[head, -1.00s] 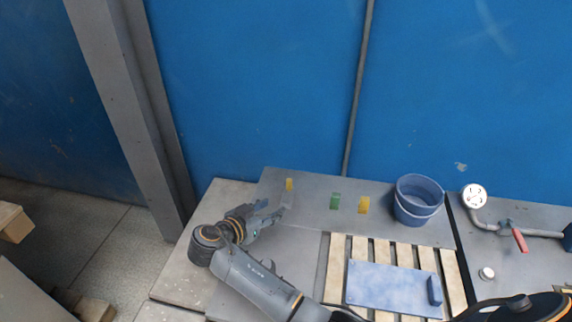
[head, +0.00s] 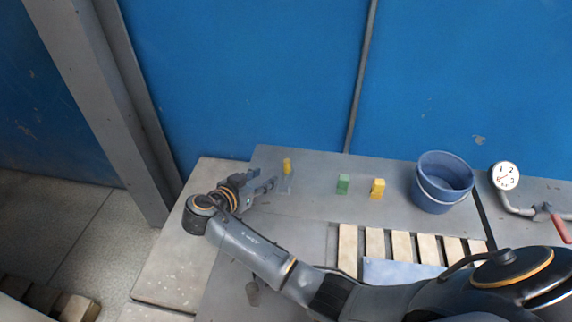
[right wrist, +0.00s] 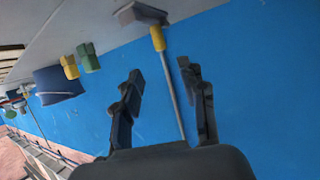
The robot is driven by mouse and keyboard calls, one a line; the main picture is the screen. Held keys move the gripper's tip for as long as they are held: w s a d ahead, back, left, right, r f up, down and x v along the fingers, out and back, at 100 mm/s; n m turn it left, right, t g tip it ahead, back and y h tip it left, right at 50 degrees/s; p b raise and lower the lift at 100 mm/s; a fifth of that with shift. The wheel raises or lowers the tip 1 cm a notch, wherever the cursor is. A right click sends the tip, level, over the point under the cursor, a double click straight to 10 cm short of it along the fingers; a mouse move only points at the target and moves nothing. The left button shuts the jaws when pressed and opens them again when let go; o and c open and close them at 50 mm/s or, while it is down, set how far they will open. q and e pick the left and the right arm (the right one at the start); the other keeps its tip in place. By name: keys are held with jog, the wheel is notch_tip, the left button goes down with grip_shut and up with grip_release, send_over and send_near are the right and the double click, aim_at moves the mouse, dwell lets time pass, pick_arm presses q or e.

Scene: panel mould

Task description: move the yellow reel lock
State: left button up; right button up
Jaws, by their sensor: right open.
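A small yellow piece (head: 287,166) stands near the back edge of the grey bench, just beyond my right gripper. In the right wrist view a yellow piece (right wrist: 157,38) with a grey block against it is ahead of the fingers. A second yellow piece (head: 378,188) stands farther right beside a green piece (head: 343,184). I cannot tell by sight which yellow piece is the reel lock. My left gripper is not in view.
A blue bucket (head: 443,182) stands right of the small pieces, with a round gauge (head: 505,176) and red-handled pipe beyond it. Wooden slats (head: 375,244) and a partly hidden blue board lie in front. A blue wall (head: 250,80) rises behind the bench.

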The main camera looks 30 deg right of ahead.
aim_at(286, 165)
jog(key=b+x, duration=0.4)
jog(key=x, duration=0.8)
jog(key=shift+w+d+f, duration=0.15)
jog(key=shift+d+f, duration=0.05)
jog(key=shift+d, duration=0.15)
jog(key=shift+w+d+b, duration=0.2)
jog(key=shift+d+b, duration=0.1)
jog(key=shift+d, duration=0.1)
grip_shut()
jog(key=shift+s+a+f, duration=0.1)
